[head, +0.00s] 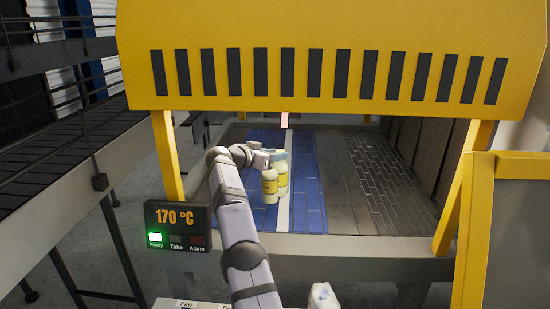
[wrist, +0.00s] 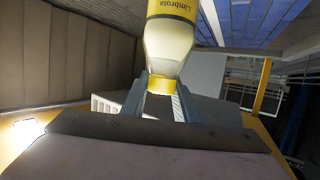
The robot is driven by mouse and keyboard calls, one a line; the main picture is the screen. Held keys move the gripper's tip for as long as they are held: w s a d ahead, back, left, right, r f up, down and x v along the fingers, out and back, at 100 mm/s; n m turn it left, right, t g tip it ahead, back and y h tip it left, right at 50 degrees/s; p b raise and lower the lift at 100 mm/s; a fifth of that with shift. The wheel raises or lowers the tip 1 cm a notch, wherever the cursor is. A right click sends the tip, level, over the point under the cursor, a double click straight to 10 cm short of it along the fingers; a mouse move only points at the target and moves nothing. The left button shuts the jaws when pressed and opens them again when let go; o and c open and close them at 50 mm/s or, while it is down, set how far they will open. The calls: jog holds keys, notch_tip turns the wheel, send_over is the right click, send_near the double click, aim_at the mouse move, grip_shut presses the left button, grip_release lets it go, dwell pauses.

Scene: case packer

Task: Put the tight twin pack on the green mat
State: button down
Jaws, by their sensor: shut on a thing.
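The twin pack (head: 270,188), pale bottles with yellow labels set close together, is inside the machine at the left of the white divider line. My gripper (head: 262,160) reaches in from the left and is at the top of the pack. In the wrist view, my gripper (wrist: 163,92) is shut on the narrow end of a bottle of the pack (wrist: 170,45), which bears the word "Limbrota". The second bottle is hidden there. I cannot tell whether the pack touches the belt. No green mat shows in either view.
A yellow slatted hood (head: 330,50) hangs over the blue belt (head: 307,190), with yellow posts at both sides. A display (head: 178,226) reads 170 °C with Ready lit green. A white object (head: 322,296) stands at the bottom edge. The grey lane (head: 375,190) at right is empty.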

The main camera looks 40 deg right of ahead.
aim_at(275, 170)
jog(key=shift+r, duration=0.55)
notch_tip(275, 170, down, 7)
jog(key=b, duration=0.7)
jog(key=shift+f, duration=0.15)
